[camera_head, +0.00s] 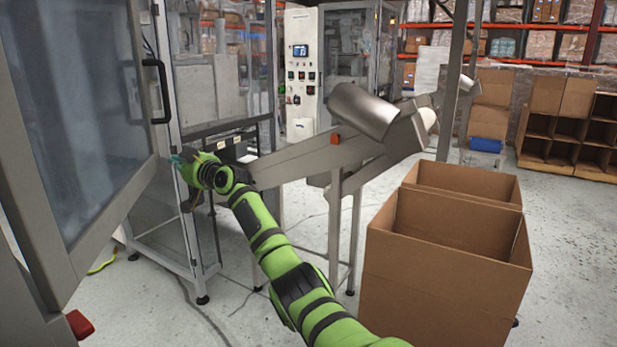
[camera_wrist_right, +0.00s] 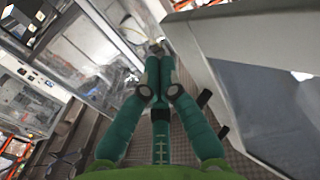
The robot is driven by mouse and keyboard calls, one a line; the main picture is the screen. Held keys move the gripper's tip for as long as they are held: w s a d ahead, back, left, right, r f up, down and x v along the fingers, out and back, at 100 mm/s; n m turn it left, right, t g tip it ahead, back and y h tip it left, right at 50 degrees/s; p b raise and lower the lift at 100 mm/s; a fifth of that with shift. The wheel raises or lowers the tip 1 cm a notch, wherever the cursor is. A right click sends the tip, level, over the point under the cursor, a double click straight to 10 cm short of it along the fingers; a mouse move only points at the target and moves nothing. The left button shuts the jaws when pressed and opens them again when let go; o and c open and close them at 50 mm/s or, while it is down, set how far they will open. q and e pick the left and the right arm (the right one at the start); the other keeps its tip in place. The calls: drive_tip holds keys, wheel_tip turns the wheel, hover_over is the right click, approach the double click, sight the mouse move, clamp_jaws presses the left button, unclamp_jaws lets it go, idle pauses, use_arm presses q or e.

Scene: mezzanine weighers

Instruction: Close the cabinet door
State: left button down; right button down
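The cabinet door (camera_head: 70,130) fills the left of the head view. My right gripper (camera_head: 180,161), at the end of the green arm, is beside the door's free edge, below the handle. Whether it touches the door I cannot tell. In the right wrist view the teal fingers of this gripper (camera_wrist_right: 158,48) come together at their tips with nothing seen between them. My left gripper is not in view.
A glazed machine frame (camera_head: 190,235) stands behind the gripper. A metal chute (camera_head: 310,158) on legs is right of it. Open cardboard boxes (camera_head: 440,285) stand at the right front. Floor (camera_head: 570,250) is clear at the far right.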

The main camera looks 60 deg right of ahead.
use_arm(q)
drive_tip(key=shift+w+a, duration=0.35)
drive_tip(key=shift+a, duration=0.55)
